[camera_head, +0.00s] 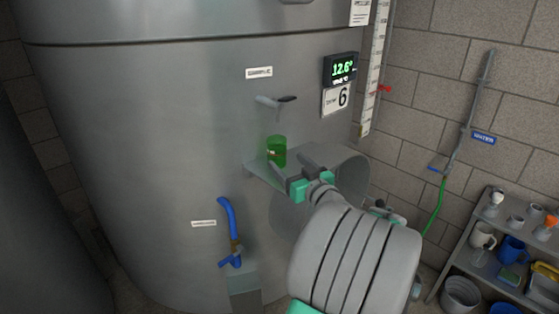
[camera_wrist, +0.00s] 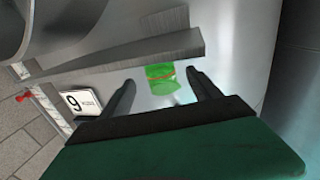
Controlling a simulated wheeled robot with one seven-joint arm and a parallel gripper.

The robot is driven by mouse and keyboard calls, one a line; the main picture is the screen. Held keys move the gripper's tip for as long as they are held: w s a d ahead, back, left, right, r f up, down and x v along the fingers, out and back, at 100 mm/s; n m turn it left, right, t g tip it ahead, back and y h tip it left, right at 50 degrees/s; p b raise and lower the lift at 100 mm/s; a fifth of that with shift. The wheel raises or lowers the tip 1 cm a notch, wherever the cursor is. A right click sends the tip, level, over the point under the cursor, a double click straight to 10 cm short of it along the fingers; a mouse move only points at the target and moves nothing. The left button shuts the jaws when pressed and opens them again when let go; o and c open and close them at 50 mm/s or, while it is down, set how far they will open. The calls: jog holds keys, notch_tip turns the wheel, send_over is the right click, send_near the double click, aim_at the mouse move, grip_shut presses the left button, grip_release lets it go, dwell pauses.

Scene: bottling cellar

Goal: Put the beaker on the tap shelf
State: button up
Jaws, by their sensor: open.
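The green see-through beaker (camera_head: 277,151) stands upright on the tap shelf (camera_head: 258,173), below the sample tap (camera_head: 275,101) on the big steel tank. My gripper (camera_head: 290,166) is open, just in front of the beaker at shelf height. In the wrist view, which is upside down, the beaker (camera_wrist: 164,84) shows beyond and between the two spread fingertips (camera_wrist: 162,86), with a gap to each. An orange band runs round it. The shelf (camera_wrist: 120,62) shows as a grey slab along its base. Nothing is held.
A blue valve (camera_head: 229,232) sits low on the tank. A rack (camera_head: 480,262) with mugs and jugs stands at the lower right, below a water pipe and green hose (camera_head: 434,208).

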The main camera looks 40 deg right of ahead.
jog(key=b+v, duration=0.1)
jog(key=v, duration=0.3)
jog(key=shift+s+a, duration=0.1)
jog(key=shift+s, duration=0.3)
jog(key=shift+c, duration=0.2)
dwell(0.7)
